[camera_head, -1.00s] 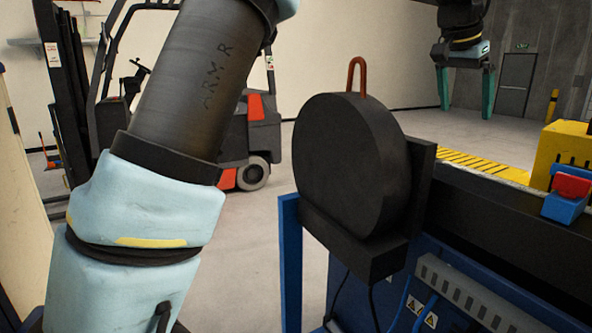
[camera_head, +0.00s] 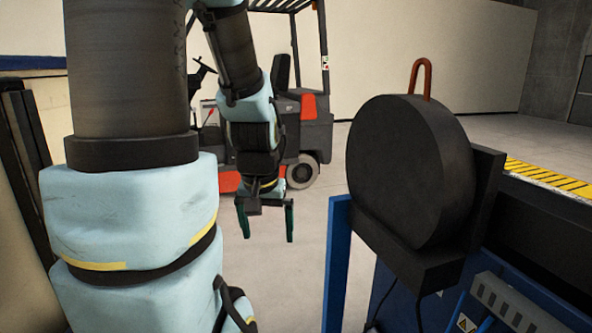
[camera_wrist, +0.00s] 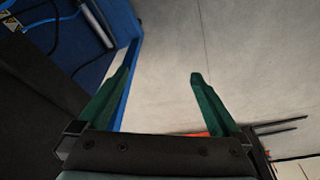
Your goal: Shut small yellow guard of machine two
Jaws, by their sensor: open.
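My gripper (camera_head: 267,221) hangs open and empty over the floor, left of the machine with the black round housing (camera_head: 400,170). Its two green fingers point down and stand apart, and they also show in the wrist view (camera_wrist: 160,78) with only floor between the tips. The small yellow guard is not in view in either picture now. I cannot tell whether this machine is machine two.
A copper-coloured loop (camera_head: 421,78) tops the round housing. The machine's blue frame (camera_head: 337,260) and, in the wrist view, a blue panel (camera_wrist: 122,25) with cables stand close to my gripper. A forklift (camera_head: 305,135) is behind. Grey floor (camera_head: 315,215) lies between.

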